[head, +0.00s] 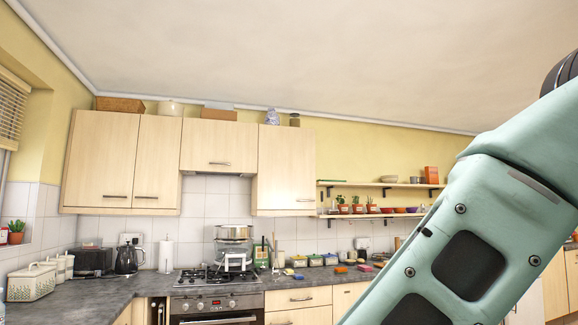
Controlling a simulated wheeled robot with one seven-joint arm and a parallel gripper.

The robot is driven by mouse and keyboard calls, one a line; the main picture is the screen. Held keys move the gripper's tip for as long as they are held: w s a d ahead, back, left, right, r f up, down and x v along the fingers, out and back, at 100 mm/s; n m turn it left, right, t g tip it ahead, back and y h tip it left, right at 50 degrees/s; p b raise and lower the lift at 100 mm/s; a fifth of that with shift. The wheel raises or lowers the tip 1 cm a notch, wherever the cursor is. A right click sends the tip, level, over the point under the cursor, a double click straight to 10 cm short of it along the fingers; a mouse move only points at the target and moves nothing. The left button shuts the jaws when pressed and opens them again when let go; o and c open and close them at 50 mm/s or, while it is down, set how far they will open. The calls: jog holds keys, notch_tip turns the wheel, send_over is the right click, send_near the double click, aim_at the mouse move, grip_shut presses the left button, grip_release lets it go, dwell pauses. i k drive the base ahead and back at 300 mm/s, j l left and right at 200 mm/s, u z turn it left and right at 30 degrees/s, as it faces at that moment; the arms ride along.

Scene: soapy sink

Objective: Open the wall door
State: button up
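Pale wood wall cabinets hang on the back wall in the head view. The left cabinet has two doors, a wider left door (100,155) and a narrower right door (158,160), with dark bar handles low down near their shared edge. A shorter middle door (219,146) has its handle low at the centre. The right wall door (285,168) has its handle at its lower right. All these doors look shut. My pale green arm fills the right foreground; my gripper is outside the picture, so its opening and any contact are hidden.
Below run a dark worktop (90,297), a hob with stacked pots (233,232) and an oven (218,315). A kettle (127,259) and toaster (94,261) stand at left. Open shelves (380,213) with small pots are right of the cabinets.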

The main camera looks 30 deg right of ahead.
aim_at(287, 171)
jog(key=i+l+z, duration=0.4)
jog(key=i, duration=0.2)
jog(key=i+z, duration=0.45)
jog(key=i, duration=1.45)
